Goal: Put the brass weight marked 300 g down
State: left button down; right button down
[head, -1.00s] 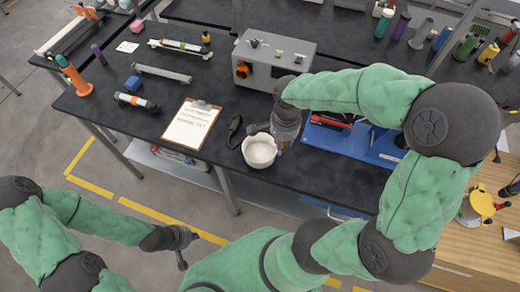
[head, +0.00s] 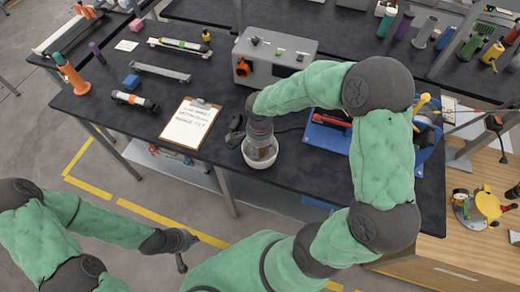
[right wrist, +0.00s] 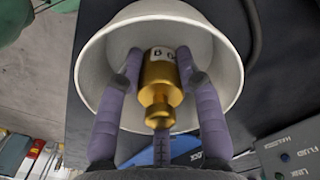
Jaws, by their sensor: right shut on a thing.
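The brass weight (right wrist: 160,82) is held between the fingers of my right gripper (right wrist: 160,68) in the right wrist view. Only part of its marking shows, so I cannot read it in full. In the head view my right gripper (head: 261,148) points down into a white bowl (head: 247,159) on the black bench, and the weight is hidden there. In the right wrist view the bowl's wall (right wrist: 92,62) surrounds the weight and fingertips. I cannot tell whether the weight touches the bottom. My left gripper (head: 185,252) hangs off the bench's front side, and its finger opening is unclear.
A clipboard (head: 190,124) lies left of the bowl, with a dark handheld item (head: 235,131) between them. A grey box (head: 275,57) with an orange knob stands behind. A blue case (head: 325,133) is to the right. The bench's front edge is close.

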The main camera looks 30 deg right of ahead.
jog(key=shift+f, duration=0.15)
jog(key=c, duration=0.8)
grip_release()
jog(key=shift+r, duration=0.3)
notch_tip(320, 180, up, 12)
jog(key=p, duration=0.2)
jog(key=shift+f+p, duration=0.1)
jog(key=shift+p, duration=0.25)
